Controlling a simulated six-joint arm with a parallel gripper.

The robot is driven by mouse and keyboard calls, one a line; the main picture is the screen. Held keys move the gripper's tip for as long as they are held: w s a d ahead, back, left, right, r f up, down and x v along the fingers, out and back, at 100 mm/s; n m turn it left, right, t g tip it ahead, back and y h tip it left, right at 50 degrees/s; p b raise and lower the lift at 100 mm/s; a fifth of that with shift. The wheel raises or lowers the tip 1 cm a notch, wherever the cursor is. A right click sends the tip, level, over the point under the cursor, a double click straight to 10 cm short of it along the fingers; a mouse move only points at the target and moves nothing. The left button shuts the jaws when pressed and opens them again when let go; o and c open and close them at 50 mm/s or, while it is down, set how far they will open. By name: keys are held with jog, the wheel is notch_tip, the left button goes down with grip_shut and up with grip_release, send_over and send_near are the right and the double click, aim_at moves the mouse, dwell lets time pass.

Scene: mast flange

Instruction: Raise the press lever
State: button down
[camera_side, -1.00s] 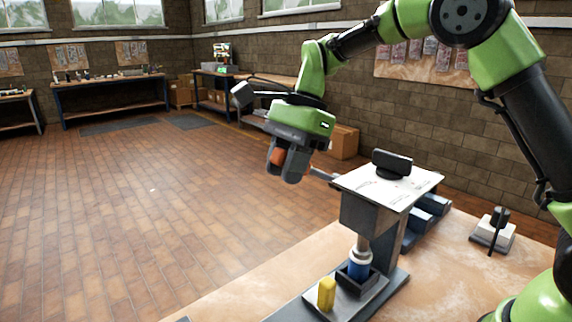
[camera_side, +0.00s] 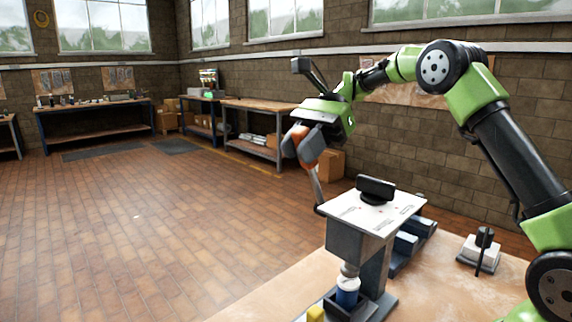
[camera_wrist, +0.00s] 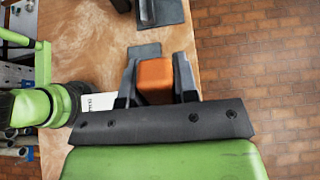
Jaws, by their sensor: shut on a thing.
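The press (camera_side: 345,240) stands on the bench, with a pale marked top plate and a black block on it. Its lever (camera_side: 318,186) is a grey rod rising steeply from the press's left side to an orange grip. My gripper (camera_side: 304,148) is shut on this orange grip, above and to the left of the press top. The wrist view shows the orange grip (camera_wrist: 155,78) between my two fingers. The ram end sits low over a blue cylinder (camera_side: 347,287); whether they touch I cannot tell.
Blue-grey blocks (camera_side: 408,240) lie behind the press. A small white unit with a black upright (camera_side: 480,250) stands right on the bench. Open floor lies to the left.

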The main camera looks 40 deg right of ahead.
jog(key=d+y, duration=0.1)
jog(key=d+r+y, duration=0.1)
jog(key=d, duration=0.1)
jog(key=shift+d+y, duration=0.3)
jog(key=shift+y, duration=0.1)
jog(key=shift+d+r+y, duration=0.2)
jog(key=shift+d+y, duration=1)
jog(key=shift+d, duration=0.35)
jog(key=c, duration=0.9)
grip_release()
jog(key=shift+a, duration=0.15)
